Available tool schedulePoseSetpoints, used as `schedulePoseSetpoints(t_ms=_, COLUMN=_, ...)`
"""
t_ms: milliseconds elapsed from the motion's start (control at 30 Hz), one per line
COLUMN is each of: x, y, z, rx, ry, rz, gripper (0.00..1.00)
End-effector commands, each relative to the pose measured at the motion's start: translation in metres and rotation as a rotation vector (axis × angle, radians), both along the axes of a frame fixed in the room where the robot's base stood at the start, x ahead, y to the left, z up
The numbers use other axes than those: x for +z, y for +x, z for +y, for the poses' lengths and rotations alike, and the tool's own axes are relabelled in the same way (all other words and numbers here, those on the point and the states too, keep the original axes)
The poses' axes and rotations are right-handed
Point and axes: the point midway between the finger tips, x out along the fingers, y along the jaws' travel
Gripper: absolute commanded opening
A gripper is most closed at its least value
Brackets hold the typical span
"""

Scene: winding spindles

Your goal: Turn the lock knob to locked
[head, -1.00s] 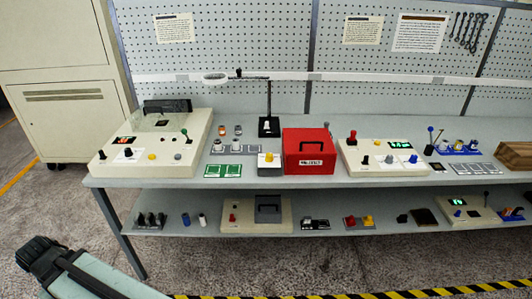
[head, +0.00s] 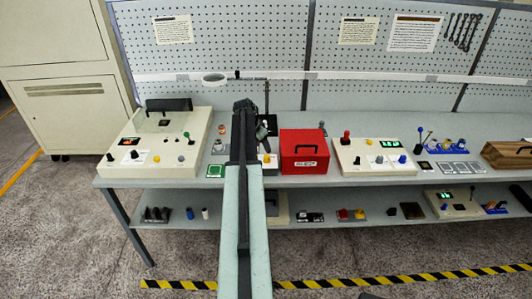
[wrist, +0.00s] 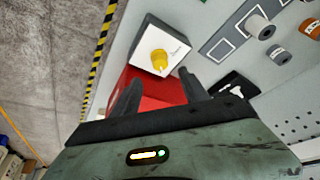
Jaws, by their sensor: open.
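A yellow knob (wrist: 159,58) stands on a small box with a white top (wrist: 150,38) in the wrist view. Its pointer lies along the top, but the small marking beside it is too small to read. My gripper (wrist: 159,76) is open and empty, its two fingers spread on either side of the knob's line, apart from it. In the head view my arm reaches over the bench and hides most of this box; my gripper (head: 247,106) shows at the arm's far end.
A red box (head: 304,150) with a black handle stands just right of my arm. A beige panel with knobs (head: 375,156) is farther right, and a larger console (head: 152,145) is at left. A magnifier (head: 214,78) hangs behind. Grey spindle parts (wrist: 258,26) lie near the knob box.

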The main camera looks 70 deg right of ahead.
Motion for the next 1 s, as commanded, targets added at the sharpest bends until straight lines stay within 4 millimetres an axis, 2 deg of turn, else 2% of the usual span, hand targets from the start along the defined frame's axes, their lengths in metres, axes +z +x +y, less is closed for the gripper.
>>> schedulePoseSetpoints(t_ms=167, x=-0.015, y=-0.001, z=-0.003, rx=0.003, ry=0.001, rz=0.001, gripper=0.53)
schedulePoseSetpoints(t_ms=500, x=-0.070, y=-0.009, z=-0.023, rx=0.004, ry=0.002, rz=0.001, gripper=0.53)
schedulePoseSetpoints(t_ms=600, x=-0.075, y=-0.010, z=-0.026, rx=0.004, ry=0.002, rz=0.001, gripper=0.53)
schedulePoseSetpoints(t_ms=833, x=-0.073, y=-0.011, z=-0.026, rx=0.005, ry=0.002, rz=0.001, gripper=0.53)
schedulePoseSetpoints(t_ms=867, x=-0.072, y=-0.011, z=-0.026, rx=0.005, ry=0.002, rz=0.001, gripper=0.47)
schedulePoseSetpoints(t_ms=1000, x=-0.072, y=-0.010, z=-0.026, rx=0.005, ry=0.001, rz=0.001, gripper=0.08)
